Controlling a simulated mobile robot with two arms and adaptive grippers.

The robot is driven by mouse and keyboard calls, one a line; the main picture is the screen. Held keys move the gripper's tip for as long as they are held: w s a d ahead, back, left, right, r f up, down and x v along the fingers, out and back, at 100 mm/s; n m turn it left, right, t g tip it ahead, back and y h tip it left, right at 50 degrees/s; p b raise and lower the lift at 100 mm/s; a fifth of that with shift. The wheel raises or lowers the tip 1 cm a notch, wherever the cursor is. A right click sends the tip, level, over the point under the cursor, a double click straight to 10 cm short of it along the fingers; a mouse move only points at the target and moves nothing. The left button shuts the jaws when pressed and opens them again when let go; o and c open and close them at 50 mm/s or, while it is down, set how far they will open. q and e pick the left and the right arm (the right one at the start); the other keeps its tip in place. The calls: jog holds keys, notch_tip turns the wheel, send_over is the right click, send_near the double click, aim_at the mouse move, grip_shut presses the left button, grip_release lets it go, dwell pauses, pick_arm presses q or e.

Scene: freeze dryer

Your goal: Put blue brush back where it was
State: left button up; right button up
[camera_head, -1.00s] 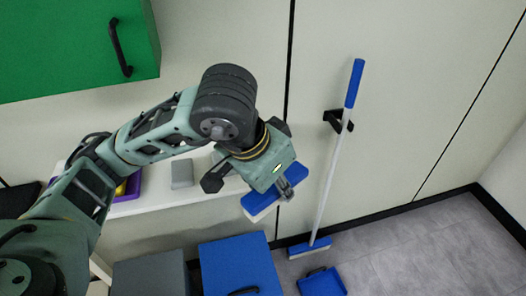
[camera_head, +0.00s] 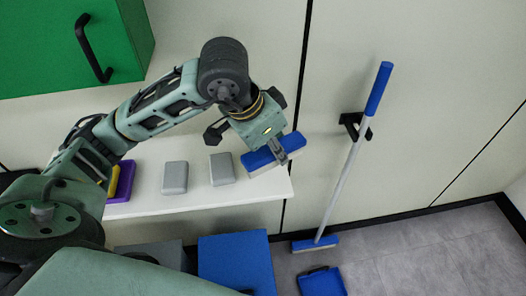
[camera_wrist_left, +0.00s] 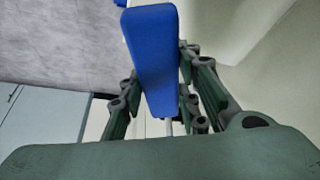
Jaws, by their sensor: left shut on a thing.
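The blue brush (camera_head: 262,157) has a blue back and pale bristles on its underside. My left gripper (camera_head: 278,152) is shut on it. In the head view the brush appears at the right end of the white shelf (camera_head: 235,195); whether it touches the shelf is unclear. In the left wrist view the blue brush (camera_wrist_left: 152,60) runs between the fingers of my left gripper (camera_wrist_left: 165,85), and its bristles are hidden. My right gripper is not in view.
Two grey blocks (camera_head: 222,169) (camera_head: 175,177) and a purple tray (camera_head: 124,183) with a yellow item stand on the shelf. A blue broom (camera_head: 350,165) leans in a black wall holder. A blue dustpan (camera_head: 322,282) and a blue box (camera_head: 236,262) are below. A green cabinet (camera_head: 60,60) hangs above.

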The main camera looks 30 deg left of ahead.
pick_arm(q)
jog(key=w+a+f, duration=0.1)
jog(key=a+f, duration=0.1)
jog(key=shift+w+a, duration=0.35)
jog(key=shift+a, duration=0.05)
jog(key=shift+w+a+f+p, duration=0.35)
jog(key=shift+a+f, duration=0.05)
jog(key=shift+a, duration=0.1)
jog(key=shift+f, duration=0.15)
notch_tip(320, 180, down, 3)
jog(key=shift+r+p, duration=0.1)
jog(key=shift+p, duration=0.5)
jog(key=shift+f, duration=0.4)
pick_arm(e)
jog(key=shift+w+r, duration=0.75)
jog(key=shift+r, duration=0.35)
pick_arm(q)
jog(key=shift+f, duration=0.1)
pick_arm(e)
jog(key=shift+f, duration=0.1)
